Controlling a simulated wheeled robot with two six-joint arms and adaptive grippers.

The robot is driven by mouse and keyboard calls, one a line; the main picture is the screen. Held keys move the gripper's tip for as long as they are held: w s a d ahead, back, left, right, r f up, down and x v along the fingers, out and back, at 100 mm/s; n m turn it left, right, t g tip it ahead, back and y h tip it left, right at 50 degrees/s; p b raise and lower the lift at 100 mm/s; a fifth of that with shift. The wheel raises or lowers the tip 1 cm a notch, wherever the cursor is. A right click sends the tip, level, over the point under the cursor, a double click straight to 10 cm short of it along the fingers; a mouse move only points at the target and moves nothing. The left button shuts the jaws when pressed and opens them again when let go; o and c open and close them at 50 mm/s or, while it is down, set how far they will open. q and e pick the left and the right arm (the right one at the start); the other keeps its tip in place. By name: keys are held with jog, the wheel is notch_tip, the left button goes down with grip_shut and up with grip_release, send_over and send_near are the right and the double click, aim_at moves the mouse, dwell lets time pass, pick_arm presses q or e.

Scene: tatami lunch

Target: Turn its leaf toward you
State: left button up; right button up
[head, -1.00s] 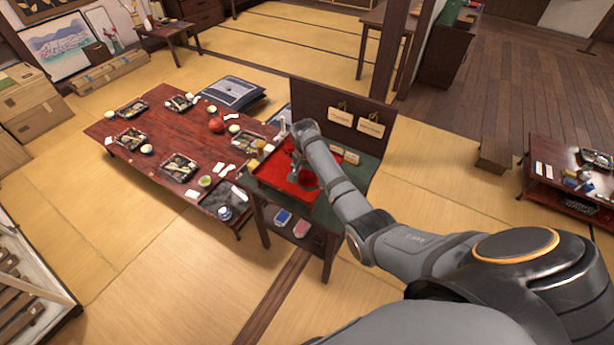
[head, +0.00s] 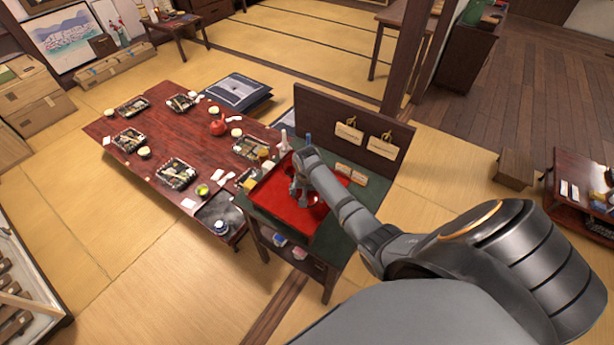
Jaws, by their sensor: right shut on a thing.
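A red tray (head: 270,222) lies on a dark green-topped stand (head: 340,228). My right gripper (head: 299,190) is low over the tray, its fingers pointing down. It is shut on what looks like a red bowl (head: 318,211), red against the red tray and partly covered by the gripper and forearm. Its outline is hard to separate from the tray, and I cannot make out any leaf on it or which way one faces. I cannot tell whether the bowl touches the tray. My left gripper is not in view.
A dark back panel (head: 322,112) with two hanging tags rises behind the stand. To the left is a low red table (head: 165,112) set with several boxed meals and cups. Small bottles (head: 283,140) stand close to the tray. Open tatami (head: 130,255) lies in front.

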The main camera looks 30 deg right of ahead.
jog(key=n, duration=0.1)
jog(key=n+b, duration=0.2)
jog(key=shift+w+d+f+n, duration=0.2)
jog(key=shift+d+f+n, duration=0.1)
jog(key=shift+f, duration=0.1)
jog(key=n+y+b, duration=0.1)
jog(key=n+b, duration=0.3)
jog(key=b, duration=0.1)
jog(key=shift+s+n, duration=0.1)
jog(key=shift+n, duration=0.3)
jog(key=shift+a+r+n+b, duration=0.1)
jog(key=shift+n+b, duration=0.6)
jog(key=shift+b, duration=0.05)
jog(key=shift+r+n, duration=0.25)
jog(key=shift+n, duration=0.15)
jog(key=n+p, duration=0.2)
jog(key=n, duration=0.1)
jog(key=shift+r+y, duration=0.3)
jog(key=n+p, duration=0.1)
jog(key=n, duration=0.3)
jog(key=shift+f, duration=0.6)
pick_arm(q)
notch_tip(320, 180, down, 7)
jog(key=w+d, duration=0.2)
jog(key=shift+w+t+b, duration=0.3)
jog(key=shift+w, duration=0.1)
pick_arm(e)
jog(key=shift+f, duration=0.45)
jog(key=shift+f, duration=0.2)
